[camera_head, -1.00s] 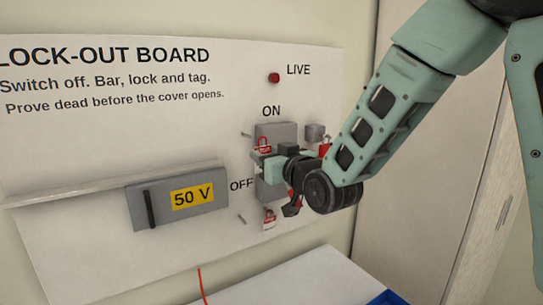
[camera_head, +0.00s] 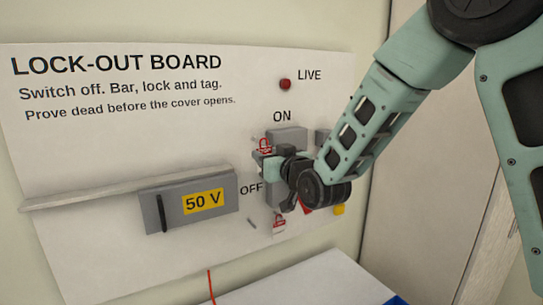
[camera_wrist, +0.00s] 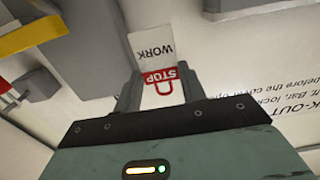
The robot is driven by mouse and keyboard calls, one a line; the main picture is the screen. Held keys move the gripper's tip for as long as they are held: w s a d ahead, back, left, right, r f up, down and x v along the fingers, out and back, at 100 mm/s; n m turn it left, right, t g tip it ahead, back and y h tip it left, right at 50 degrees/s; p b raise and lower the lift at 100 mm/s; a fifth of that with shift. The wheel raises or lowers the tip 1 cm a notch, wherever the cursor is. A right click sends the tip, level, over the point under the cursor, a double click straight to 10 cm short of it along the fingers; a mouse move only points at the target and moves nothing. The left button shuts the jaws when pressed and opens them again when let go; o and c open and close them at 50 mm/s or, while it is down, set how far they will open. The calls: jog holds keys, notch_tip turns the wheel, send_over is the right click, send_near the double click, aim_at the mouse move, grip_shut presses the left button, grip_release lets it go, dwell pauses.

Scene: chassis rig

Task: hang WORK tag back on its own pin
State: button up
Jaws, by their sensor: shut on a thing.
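The WORK tag (camera_wrist: 152,48) is white with a red STOP band and padlock mark. In the wrist view it sits between the fingers of my gripper (camera_wrist: 154,92), its lettering upside down. My gripper (camera_head: 266,158) is shut on it in front of the board, left of the grey ON/OFF switch (camera_head: 287,137). In the head view the tag (camera_head: 265,145) shows above the fingers. A thin pin (camera_head: 251,223) projects from the board at lower left of the switch. Another pin-like tip (camera_head: 253,138) shows faintly beside the tag; whether the tag touches it I cannot tell.
Another red-marked tag (camera_head: 279,222) hangs below my gripper. A red lamp (camera_head: 285,84) is above. A yellow part (camera_head: 339,210) shows right of my wrist. A white surface (camera_head: 310,280) lies below.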

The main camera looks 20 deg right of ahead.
aim_at(264, 152)
jog(key=shift+w+a+r+p, duration=0.15)
jog(key=shift+w+p, duration=0.25)
jog(key=shift+w, duration=0.45)
jog(key=shift+w+a+f+p, duration=0.15)
jog(key=shift+w+p, duration=0.25)
jog(key=shift+w, duration=0.4)
jog(key=shift+s+d+r+p, duration=0.15)
jog(key=shift+s+p, duration=0.25)
jog(key=shift+s, duration=0.3)
jog(key=shift+s+d+r+p, duration=0.1)
jog(key=shift+s+p, duration=0.25)
jog(key=shift+s, duration=0.35)
jog(key=shift+s+d+b, duration=0.2)
jog(key=shift+s+b, duration=0.15)
jog(key=shift+s, duration=0.6)
jog(key=shift+s+d+b, duration=0.15)
jog(key=shift+s+b, duration=0.2)
jog(key=shift+s, duration=0.65)
jog(key=shift+s+d+b, duration=0.2)
jog(key=shift+s+b, duration=0.15)
jog(key=shift+s, duration=0.6)
jog(key=shift+s, duration=0.1)
